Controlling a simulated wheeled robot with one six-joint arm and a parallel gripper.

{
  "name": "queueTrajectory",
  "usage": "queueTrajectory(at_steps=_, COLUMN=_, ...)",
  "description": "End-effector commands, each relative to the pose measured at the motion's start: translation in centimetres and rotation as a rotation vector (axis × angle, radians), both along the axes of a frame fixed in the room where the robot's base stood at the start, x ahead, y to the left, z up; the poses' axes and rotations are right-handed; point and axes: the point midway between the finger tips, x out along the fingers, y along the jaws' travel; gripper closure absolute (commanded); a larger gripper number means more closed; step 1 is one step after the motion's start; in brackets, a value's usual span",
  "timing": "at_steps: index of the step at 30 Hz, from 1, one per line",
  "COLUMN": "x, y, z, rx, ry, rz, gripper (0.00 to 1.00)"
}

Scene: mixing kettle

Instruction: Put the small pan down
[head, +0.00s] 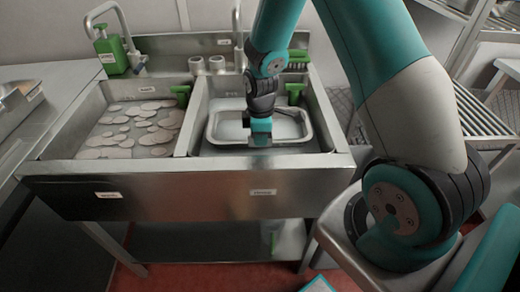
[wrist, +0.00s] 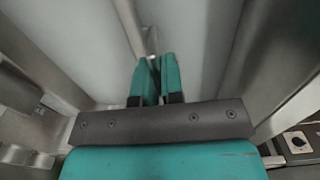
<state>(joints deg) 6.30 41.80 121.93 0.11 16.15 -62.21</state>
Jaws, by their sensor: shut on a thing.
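The small pan (head: 228,124) is a shallow, pale metal rectangular pan with rounded corners. In the head view it is in the right sink basin (head: 205,100), which holds water or a pale surface around it. My gripper (head: 260,138) reaches down from above at the middle of the pan's near rim and is shut on it. In the wrist view the two teal fingers of my gripper (wrist: 156,80) are close together on a thin metal edge. Whether the pan's underside touches the basin floor is hidden.
The left basin (head: 90,145) holds foam patches. A green soap bottle (head: 110,50) stands at the back left, with taps behind both basins. A green-handled tool (head: 294,92) and a green brush (head: 298,58) are behind the pan. A slatted rack (head: 490,125) stands at the right.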

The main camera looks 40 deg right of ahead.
Motion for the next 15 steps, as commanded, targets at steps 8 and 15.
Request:
queueTrajectory(at_steps=8, x=0.1, y=0.1, z=-2.8, rx=-0.001, ry=-0.001, rz=0.001, gripper=1.00)
queueTrajectory(at_steps=15, x=0.1, y=0.1, z=-5.2, rx=-0.001, ry=-0.003, rz=0.001, gripper=1.00)
